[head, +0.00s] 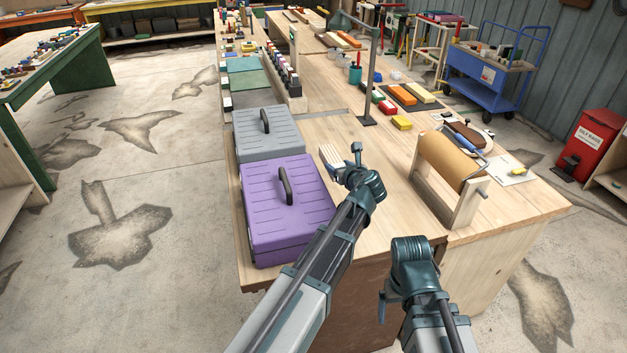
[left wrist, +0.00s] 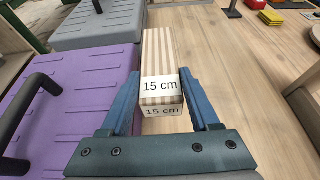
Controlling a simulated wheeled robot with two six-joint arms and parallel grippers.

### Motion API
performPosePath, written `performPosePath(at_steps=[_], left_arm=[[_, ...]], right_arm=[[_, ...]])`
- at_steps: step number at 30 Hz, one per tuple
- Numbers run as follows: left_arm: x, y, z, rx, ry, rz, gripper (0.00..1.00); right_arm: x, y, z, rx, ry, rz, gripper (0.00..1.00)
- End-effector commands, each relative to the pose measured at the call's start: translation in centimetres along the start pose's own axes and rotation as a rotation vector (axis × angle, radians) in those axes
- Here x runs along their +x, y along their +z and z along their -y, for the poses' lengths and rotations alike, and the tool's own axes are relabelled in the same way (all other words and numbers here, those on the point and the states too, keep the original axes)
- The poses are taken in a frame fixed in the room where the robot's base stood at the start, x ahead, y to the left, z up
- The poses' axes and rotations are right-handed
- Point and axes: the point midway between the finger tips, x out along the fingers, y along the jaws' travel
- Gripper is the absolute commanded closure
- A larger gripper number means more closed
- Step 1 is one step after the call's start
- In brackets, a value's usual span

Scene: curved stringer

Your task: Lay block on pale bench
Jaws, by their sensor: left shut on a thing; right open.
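A block with pale and tan stripes (left wrist: 159,52) and "15 cm" labels on its near end is between the two blue fingers of my left gripper (left wrist: 159,76), which is shut on it. In the head view the block (head: 330,156) shows just beyond my left gripper (head: 346,165). It is over the pale wooden bench (head: 388,192), right of the toolboxes. I cannot tell whether it touches the bench top. My right gripper (head: 383,306) is open and empty, low in front of the bench's near edge.
A purple toolbox (head: 285,215) and a grey toolbox (head: 268,140) stand close left of the block. A brown paper roll on a wooden stand (head: 447,160) is to the right. A dark metal stand (head: 368,119) and colored blocks lie farther back. Bare bench top lies between.

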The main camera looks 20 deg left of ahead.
Motion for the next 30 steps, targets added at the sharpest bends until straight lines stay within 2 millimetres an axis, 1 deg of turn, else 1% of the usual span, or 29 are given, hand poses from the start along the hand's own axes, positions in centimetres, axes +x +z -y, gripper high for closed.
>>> performPosePath(at_steps=[5,8,15,18,21,26,30], left_arm=[[0.1,-0.3,0.0,0.001,-0.002,0.001,1.0],[0.5,-1.1,0.0,0.001,-0.002,0.001,1.0],[1.9,-4.5,0.0,0.001,-0.002,0.001,1.0],[2.3,-5.6,0.1,0.001,-0.002,0.001,1.0],[2.5,-6.0,0.0,0.001,-0.002,0.001,1.0],[2.4,-5.9,0.1,0.001,-0.002,0.001,1.0],[2.9,-7.0,0.1,0.001,-0.002,0.0,1.0]], right_arm=[[0.3,0.0,0.0,0.0,0.0,0.0,0.06],[1.2,-0.1,0.1,0.0,0.0,0.0,0.06],[4.9,-0.3,0.5,0.0,0.0,0.0,0.06],[6.1,-0.4,0.6,-0.001,0.0,0.0,0.06],[6.4,-0.4,0.6,-0.001,0.0,0.0,0.06],[6.3,-0.4,0.6,-0.001,0.0,0.0,0.06],[7.5,-0.4,0.7,-0.001,0.0,0.0,0.06]])
